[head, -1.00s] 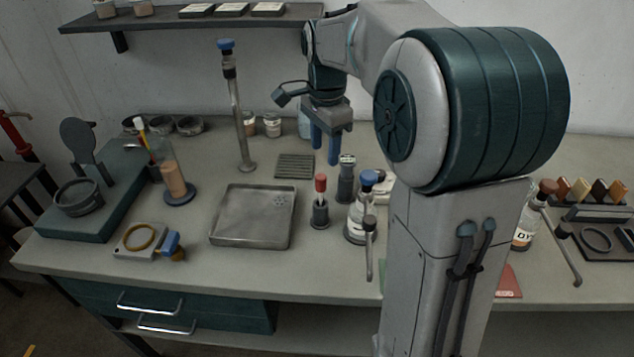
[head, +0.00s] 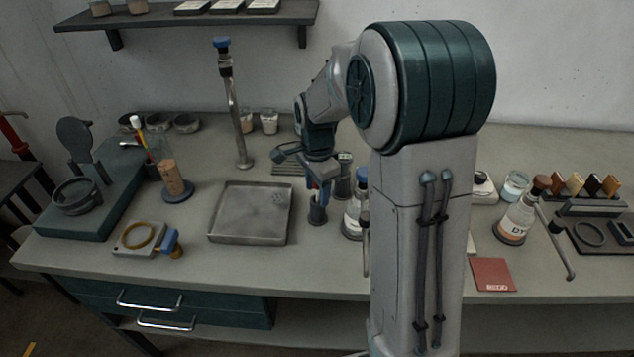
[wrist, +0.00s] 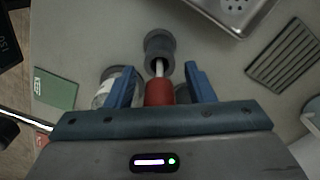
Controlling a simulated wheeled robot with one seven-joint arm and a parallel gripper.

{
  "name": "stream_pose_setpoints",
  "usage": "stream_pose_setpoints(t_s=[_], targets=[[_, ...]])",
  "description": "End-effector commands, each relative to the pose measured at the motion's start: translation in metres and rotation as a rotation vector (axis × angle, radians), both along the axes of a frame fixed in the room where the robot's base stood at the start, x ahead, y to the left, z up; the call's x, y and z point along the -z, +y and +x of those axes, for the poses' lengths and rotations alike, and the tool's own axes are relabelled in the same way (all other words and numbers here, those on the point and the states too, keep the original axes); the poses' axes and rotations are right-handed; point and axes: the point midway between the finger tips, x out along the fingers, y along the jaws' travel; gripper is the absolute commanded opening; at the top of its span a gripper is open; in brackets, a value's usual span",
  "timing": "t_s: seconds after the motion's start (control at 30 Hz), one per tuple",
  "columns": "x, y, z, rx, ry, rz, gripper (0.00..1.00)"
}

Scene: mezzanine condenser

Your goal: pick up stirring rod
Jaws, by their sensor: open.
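The stirring rod appears to be the red-capped rod with a white shaft (wrist: 158,69), standing in a small dark grey holder (wrist: 158,48). The holder also shows in the head view (head: 317,214), right of the metal tray. My gripper (wrist: 160,67) is open, with one blue finger on each side of the red cap. I cannot tell whether either finger touches it. In the head view my gripper (head: 322,187) is low over the holder and mostly hides the rod.
A metal tray (head: 234,238) lies left of the holder. A blue-capped bottle (head: 353,220) stands close on the right, partly behind my arm. A dark cylinder (head: 344,180) stands just behind. A tall metal post (head: 238,130) rises behind the tray.

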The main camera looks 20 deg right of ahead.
Motion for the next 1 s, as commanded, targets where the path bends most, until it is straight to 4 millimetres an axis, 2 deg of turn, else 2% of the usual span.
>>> stream_pose_setpoints(t_s=[0.1,0.3,0.33,0.4,0.5,0.8,0.87,1.0], targets=[[0.007,0.0,0.0,0.0,0.0,0.0,0.49],[0.008,0.0,0.0,0.0,-0.001,0.0,0.49],[0.008,0.0,0.0,0.0,-0.001,0.0,0.43],[0.008,0.0,0.0,0.0,-0.001,0.0,0.23],[0.008,0.0,0.0,0.0,-0.001,0.0,0.0],[0.005,0.0,0.0,0.0,-0.003,0.0,0.0],[0.0,0.0,0.001,0.0,-0.004,-0.001,0.0],[-0.023,0.0,0.001,0.001,-0.008,0.0,0.0]])
